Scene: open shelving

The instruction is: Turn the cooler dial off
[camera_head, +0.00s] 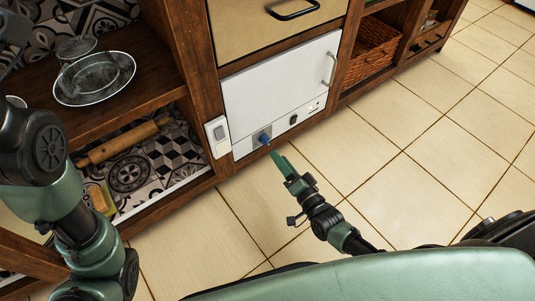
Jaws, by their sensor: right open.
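The cooler (278,88) is a white box with a handle, set low in the wooden shelving. Its blue dial (264,138) is on the lower left of the front panel. My right gripper (274,155), with green fingers, is open and empty just below and slightly right of the dial in the picture. I see no contact between them, though the exact gap is hard to judge. The dial's setting is too small to read. My left arm shows along the left edge, but its gripper is out of view.
A white switch box (218,136) is on the wooden post left of the cooler. The left shelves hold a metal plate (95,80) and a rolling pin (122,142). A wicker basket (370,55) sits to the right. The tiled floor (400,150) in front is clear.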

